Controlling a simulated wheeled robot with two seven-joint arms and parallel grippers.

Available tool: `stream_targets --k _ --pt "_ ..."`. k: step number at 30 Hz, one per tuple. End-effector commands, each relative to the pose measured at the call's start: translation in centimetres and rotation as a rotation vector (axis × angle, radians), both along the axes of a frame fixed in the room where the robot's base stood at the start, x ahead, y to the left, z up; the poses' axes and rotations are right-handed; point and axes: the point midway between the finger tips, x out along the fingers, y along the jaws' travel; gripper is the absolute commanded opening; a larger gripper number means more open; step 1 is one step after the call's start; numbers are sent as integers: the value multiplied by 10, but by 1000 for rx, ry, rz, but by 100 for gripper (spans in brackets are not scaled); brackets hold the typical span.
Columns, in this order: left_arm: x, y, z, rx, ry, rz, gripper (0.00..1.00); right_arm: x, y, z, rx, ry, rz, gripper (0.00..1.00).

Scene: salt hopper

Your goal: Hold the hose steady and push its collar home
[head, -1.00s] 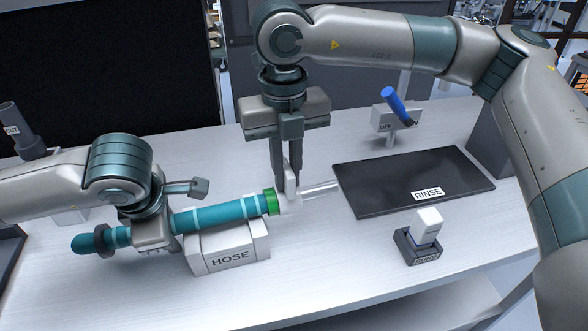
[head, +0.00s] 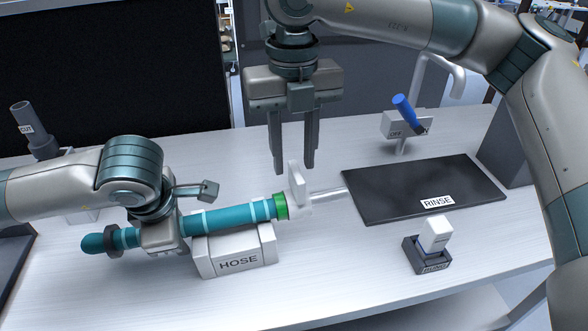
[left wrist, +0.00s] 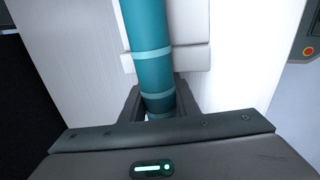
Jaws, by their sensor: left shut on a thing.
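The teal hose (head: 235,217) lies across the white HOSE cradle (head: 237,250). It also shows in the left wrist view (left wrist: 148,45). A green band (head: 281,206) rings its right end. A white collar piece with an upright tab (head: 298,186) sits against that band, and a pale pipe (head: 328,195) runs right from it. My left gripper (head: 165,237) is shut on the hose, left of the cradle; its jaws flank the hose in the left wrist view (left wrist: 158,103). My right gripper (head: 295,170) is open and empty, its fingers pointing down just above and behind the tab.
A black RINSE mat (head: 400,190) lies to the right. A white block in a dark holder (head: 427,255) stands in front of it. A blue-handled lever labelled OFF (head: 405,112) stands behind. A grey CUT lever (head: 27,128) is at far left.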

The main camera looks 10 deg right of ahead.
Motion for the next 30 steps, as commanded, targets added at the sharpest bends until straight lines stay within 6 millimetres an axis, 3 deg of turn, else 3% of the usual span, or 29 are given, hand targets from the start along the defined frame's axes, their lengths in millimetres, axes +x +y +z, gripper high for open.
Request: stream_targets --k 1,12,24,25,27,30 --pt "-6 -1 -10 5 22 -6 0 1 1 8 0 -3 -1 31" --pt "-6 0 -10 5 21 -6 0 -1 2 59 1 -2 0 31" --pt "-6 0 -10 6 21 -6 0 -2 2 65 0 -2 1 31" --pt "-6 0 -10 6 21 -6 35 -2 2 65 0 -2 1 31" --pt "-5 0 -9 5 20 -5 50 -2 2 65 0 -2 1 31" --pt "-4 0 -8 4 15 -4 50 -2 2 66 0 -2 1 31"
